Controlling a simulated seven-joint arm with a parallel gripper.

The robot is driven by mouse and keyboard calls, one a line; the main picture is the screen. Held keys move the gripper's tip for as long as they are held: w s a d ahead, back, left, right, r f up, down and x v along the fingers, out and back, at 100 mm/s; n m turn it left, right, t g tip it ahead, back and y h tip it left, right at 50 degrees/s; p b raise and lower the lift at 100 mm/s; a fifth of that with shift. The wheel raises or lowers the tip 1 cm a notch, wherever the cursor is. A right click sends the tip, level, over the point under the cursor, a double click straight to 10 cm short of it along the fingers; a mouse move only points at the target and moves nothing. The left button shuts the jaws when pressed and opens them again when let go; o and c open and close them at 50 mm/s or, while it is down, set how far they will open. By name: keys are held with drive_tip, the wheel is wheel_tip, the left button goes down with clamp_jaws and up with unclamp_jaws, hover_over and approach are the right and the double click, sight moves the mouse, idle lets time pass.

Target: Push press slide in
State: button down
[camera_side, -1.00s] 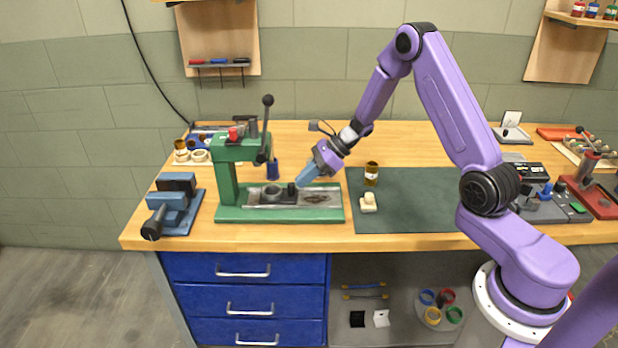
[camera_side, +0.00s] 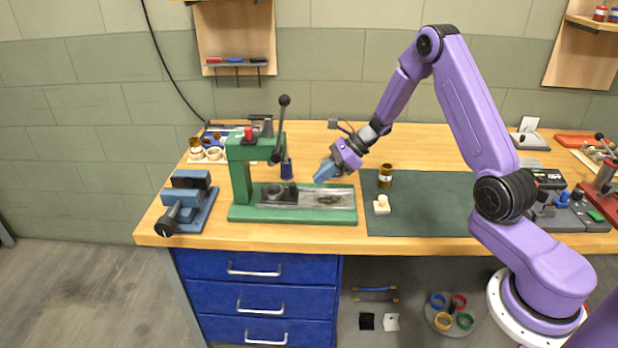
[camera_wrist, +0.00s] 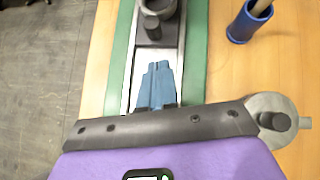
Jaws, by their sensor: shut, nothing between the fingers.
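The green arbor press (camera_side: 241,182) stands on the bench, left of my gripper, with its lever raised. Its slide (camera_side: 312,196) is a grey strip along the green base, carrying a dark round cup (camera_side: 274,191) and a short black knob (camera_side: 293,189). The cup sits near the press column. My gripper (camera_side: 318,179) is shut and empty, above the slide to the right of the knob. In the wrist view the blue fingers (camera_wrist: 158,68) point toward the black knob (camera_wrist: 152,28), with a gap between them in that picture. The cup (camera_wrist: 158,8) is partly cut off at the top.
A blue vise (camera_side: 187,200) stands left of the press. A blue pen cup (camera_side: 287,169) is behind the slide. A brown jar (camera_side: 385,176) and a cream piece (camera_side: 382,205) are to the right by the dark mat (camera_side: 430,205).

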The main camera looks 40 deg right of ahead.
drive_tip(key=v, duration=0.9)
drive_tip(key=s+a+r+n+g+h, duration=0.1)
drive_tip(key=s+a+r+n+g, duration=0.15)
drive_tip(key=s+a+n, duration=0.5)
drive_tip(key=s+a+r+n+g+h, duration=0.1)
drive_tip(key=s+a+r+n+g, duration=0.1)
drive_tip(key=s+a+n+g, duration=0.4)
drive_tip(key=s+r+n+t+h, duration=0.1)
drive_tip(key=s+n+t+h, duration=0.2)
drive_tip(key=s+n, duration=1.8)
drive_tip(key=n+h, duration=0.2)
drive_tip(key=shift+s+a+r+t+h, duration=0.2)
drive_tip(key=shift+a+r+t+h, duration=0.1)
drive_tip(key=shift+a+r+t, duration=0.1)
